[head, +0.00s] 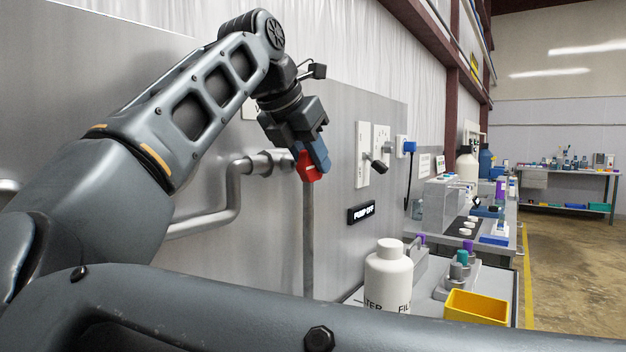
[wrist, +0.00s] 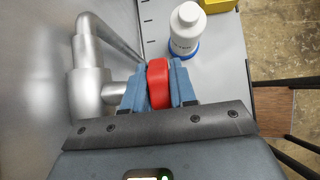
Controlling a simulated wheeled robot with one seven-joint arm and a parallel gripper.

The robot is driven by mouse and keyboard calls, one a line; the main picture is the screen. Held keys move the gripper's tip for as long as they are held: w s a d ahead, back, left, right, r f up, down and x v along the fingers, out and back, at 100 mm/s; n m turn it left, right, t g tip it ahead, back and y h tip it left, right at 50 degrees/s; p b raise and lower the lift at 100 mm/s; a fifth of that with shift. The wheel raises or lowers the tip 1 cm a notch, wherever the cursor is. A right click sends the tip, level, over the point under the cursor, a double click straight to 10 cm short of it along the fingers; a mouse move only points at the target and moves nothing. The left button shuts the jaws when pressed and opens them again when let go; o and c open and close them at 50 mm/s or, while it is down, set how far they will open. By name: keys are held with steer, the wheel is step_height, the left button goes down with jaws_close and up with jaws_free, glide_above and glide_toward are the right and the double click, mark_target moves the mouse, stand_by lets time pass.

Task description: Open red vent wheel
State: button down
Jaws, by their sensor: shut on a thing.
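The red vent wheel (head: 307,168) sits at the end of a grey pipe on the metal wall panel, in the middle of the head view. My gripper (head: 318,155) comes down on it from above and is shut on it. In the wrist view the red wheel (wrist: 158,82) lies between the two blue fingers of my gripper (wrist: 159,88), one finger on each side. The fingers hide part of the wheel, so I cannot tell how far it is turned.
The grey pipe (head: 236,190) bends along the panel left of the wheel. A white bottle (head: 388,278) and a yellow bin (head: 476,306) stand on a bench below right.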

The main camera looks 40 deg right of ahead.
steer(key=h+b, duration=0.1)
steer(key=b, duration=0.1)
steer(key=h+b, duration=0.1)
steer(key=b, duration=0.1)
steer(key=h+b, duration=0.1)
steer(key=h, duration=0.1)
steer(key=shift+a+f+t+b, duration=0.25)
steer(key=shift+a+t+b, duration=0.05)
steer(key=shift+b, duration=0.1)
steer(key=shift+r+h+b, duration=0.15)
steer(key=shift+h+b, duration=0.75)
steer(key=shift+b, duration=0.2)
steer(key=shift+a+r, duration=0.1)
steer(key=shift+r, duration=0.05)
steer(key=c, duration=1.3)
jaws_free()
steer(key=shift+s+a, duration=0.1)
